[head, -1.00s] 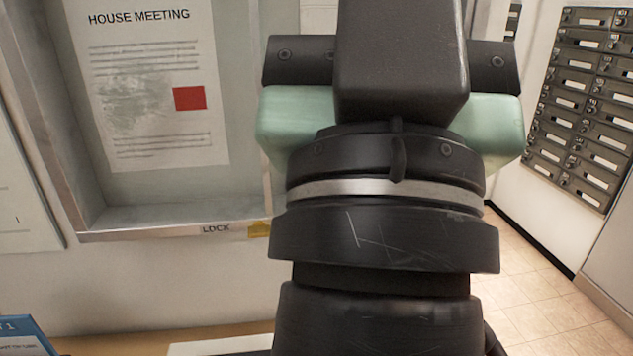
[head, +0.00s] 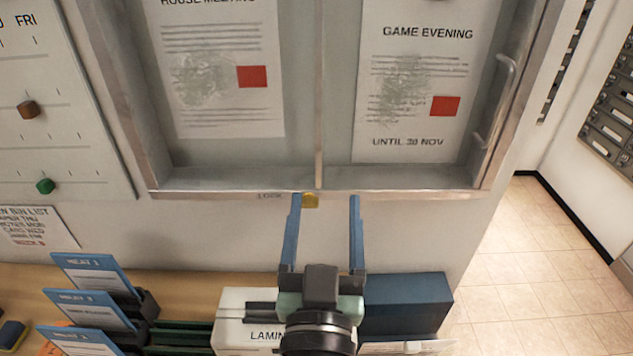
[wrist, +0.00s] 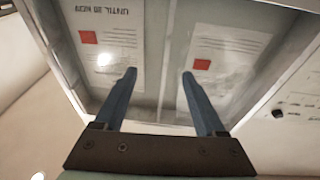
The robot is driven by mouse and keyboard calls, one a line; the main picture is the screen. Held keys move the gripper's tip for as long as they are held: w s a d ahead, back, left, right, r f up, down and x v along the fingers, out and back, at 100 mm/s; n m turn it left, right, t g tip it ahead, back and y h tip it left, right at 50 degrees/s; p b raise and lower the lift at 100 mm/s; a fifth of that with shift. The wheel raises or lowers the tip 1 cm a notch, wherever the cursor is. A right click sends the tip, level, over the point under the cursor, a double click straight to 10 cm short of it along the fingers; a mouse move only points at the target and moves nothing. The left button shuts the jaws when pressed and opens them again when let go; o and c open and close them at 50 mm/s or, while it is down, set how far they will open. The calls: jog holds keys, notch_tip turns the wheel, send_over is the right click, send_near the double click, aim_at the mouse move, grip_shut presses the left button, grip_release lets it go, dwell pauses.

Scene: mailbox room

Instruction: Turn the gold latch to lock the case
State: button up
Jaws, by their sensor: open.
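The wall case (head: 400,178) has a metal frame and two panes with papers behind them. The small gold latch (head: 310,200) sits on its bottom rail at the middle post, just right of the faint word LOCK. My gripper (head: 324,200) is open and empty, with two blue fingers pointing up at the bottom rail. In the wrist view my gripper (wrist: 158,72) spans the middle post of the case (wrist: 178,60), and the latch cannot be made out.
A shelf (head: 30,278) below holds blue-topped card holders (head: 98,278), a white box (head: 235,305) and a dark blue box (head: 405,305). A handle (head: 503,80) projects at the case's right. A board with pegs (head: 60,130) hangs at left. Open floor (head: 530,265) lies right.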

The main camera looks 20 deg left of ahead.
aim_at(309, 207)
jog(key=s+a+f+g+p, duration=0.1)
jog(key=s+f+g+p, duration=0.2)
jog(key=f, duration=0.6)
jog(key=shift+n+y, duration=0.4)
jog(key=p+x, duration=0.1)
jog(key=x, duration=0.5)
jog(key=p+x, duration=0.1)
jog(key=x, duration=0.5)
jog(key=shift+w+a+r, duration=0.1)
jog(key=shift+w+a, duration=0.05)
jog(key=shift+a, duration=0.15)
grip_shut()
